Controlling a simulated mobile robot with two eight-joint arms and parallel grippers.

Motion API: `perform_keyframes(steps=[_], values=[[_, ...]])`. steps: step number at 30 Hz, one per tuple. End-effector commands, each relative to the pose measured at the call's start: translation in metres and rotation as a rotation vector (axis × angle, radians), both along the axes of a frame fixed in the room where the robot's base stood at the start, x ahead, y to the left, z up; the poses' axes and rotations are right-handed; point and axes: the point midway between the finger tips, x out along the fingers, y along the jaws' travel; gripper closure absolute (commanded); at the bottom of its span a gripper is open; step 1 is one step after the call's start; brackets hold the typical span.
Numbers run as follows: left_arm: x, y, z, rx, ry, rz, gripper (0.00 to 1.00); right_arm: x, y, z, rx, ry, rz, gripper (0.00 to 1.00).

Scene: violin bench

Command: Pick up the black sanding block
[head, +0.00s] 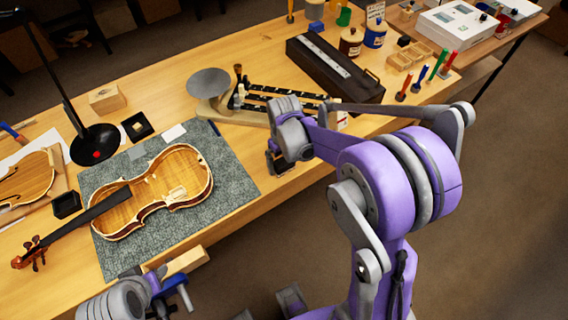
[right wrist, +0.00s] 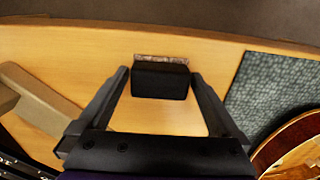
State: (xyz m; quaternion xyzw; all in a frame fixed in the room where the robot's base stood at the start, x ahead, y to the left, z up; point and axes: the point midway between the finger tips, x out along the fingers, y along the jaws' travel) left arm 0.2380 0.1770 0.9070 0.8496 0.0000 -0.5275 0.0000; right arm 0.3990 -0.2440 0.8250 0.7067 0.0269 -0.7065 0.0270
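The black sanding block (right wrist: 160,82) lies on the wooden bench top in the right wrist view, with a brownish strip along its far edge. My right gripper (right wrist: 160,74) is open, with one finger on each side of the block and a narrow gap seeming to show at each side. In the head view my right gripper (head: 277,163) is low over the bench's front edge, right of the grey mat, and the block is hard to make out there.
A violin (head: 172,190) lies on the grey mat (head: 232,182), left of my right gripper. A scale-like stand (head: 210,84) and a long black case (head: 335,72) are behind it. The bench's front edge is close to the block.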

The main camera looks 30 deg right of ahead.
Motion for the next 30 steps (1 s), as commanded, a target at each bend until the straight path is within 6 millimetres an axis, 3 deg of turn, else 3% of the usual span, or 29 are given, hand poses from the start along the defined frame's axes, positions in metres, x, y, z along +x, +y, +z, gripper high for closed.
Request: perform_keyframes(steps=[1,13,20,30], values=[[0.0,0.0,0.0,0.0,0.0,0.0,0.5,0.0,0.0,0.0,0.0,0.0,0.0,0.11],[0.0,0.0,0.0,0.0,0.0,0.0,0.5,0.0,0.0,0.0,0.0,0.0,0.0,0.81],[0.0,0.0,0.001,0.0,0.0,0.0,0.5,0.0,0.0,0.006,0.0,0.0,0.0,0.81],[0.002,0.0,0.007,0.0,-0.004,0.0,0.5,0.0,0.0,0.069,0.0,0.0,0.0,0.81]])
